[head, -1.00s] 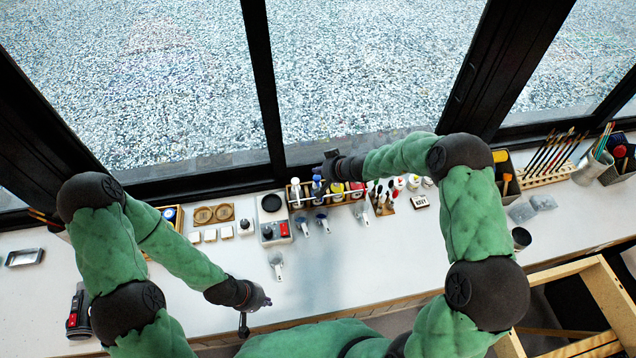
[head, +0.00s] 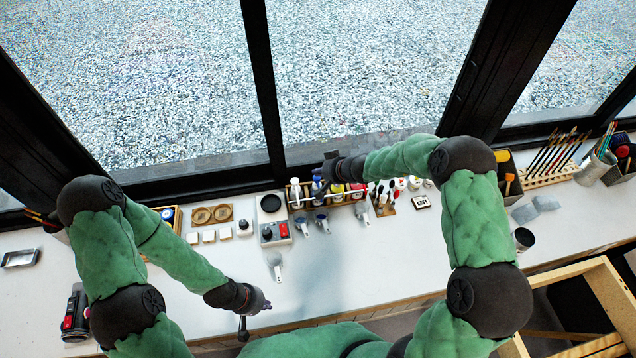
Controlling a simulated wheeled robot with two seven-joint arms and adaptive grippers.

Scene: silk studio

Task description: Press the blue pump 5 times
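A wooden rack (head: 339,196) stands at the back of the white table, with several bottles in a row. A bottle with a blue part (head: 317,187) shows in its left half and looks like the blue pump, but it is small and partly hidden by my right gripper (head: 325,172). My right gripper is above the rack's left half, pointing left and down. Its fingers are too small and dark to judge. My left gripper (head: 262,303) is low over the front edge of the table, away from the rack. Its fingertips are not clear enough to judge.
Several spoon-like scoops (head: 275,261) lie in front of the rack. A dark cup (head: 522,240) stands right of my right arm. The table's middle front is clear.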

